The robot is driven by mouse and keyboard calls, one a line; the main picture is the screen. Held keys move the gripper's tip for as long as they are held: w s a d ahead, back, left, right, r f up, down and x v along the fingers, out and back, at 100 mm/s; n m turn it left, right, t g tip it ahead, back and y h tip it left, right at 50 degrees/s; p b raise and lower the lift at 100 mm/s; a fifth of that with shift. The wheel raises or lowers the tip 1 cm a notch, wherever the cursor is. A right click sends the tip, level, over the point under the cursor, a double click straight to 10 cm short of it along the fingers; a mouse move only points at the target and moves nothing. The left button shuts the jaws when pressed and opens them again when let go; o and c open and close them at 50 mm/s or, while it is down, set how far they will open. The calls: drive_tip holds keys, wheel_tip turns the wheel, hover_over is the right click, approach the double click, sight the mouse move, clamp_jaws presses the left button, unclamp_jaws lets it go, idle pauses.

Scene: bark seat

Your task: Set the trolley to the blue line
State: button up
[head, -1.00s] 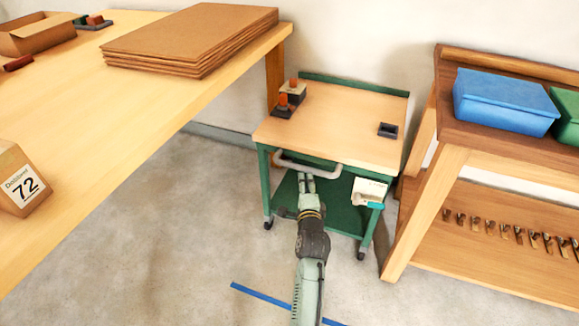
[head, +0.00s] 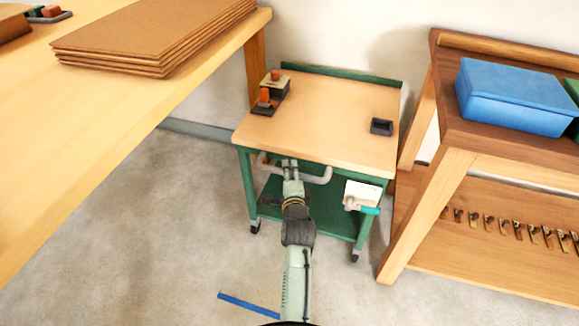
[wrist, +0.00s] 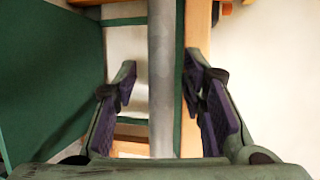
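The trolley (head: 316,123) has a green frame, a light wood top and a lower green shelf, and stands on castors between the bench and the wooden stand. A grey handle (head: 320,177) runs along its front edge. My gripper (head: 290,164) is at the handle. In the wrist view my gripper (wrist: 163,90) is open, with purple finger pads on either side of the grey handle bar (wrist: 162,70) and gaps visible on both sides. The blue line (head: 248,304) lies on the floor in front of the trolley, partly hidden by my arm.
On the trolley top are orange-handled tools (head: 270,92) and a small dark tray (head: 381,127). A white box (head: 361,194) hangs at its front right. The wooden bench (head: 110,120) is at left, the stand (head: 428,215) close at right. Floor in front is clear.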

drive_tip(key=shift+w, duration=0.15)
drive_tip(key=shift+c, duration=0.4)
clamp_jaws()
idle(0.5)
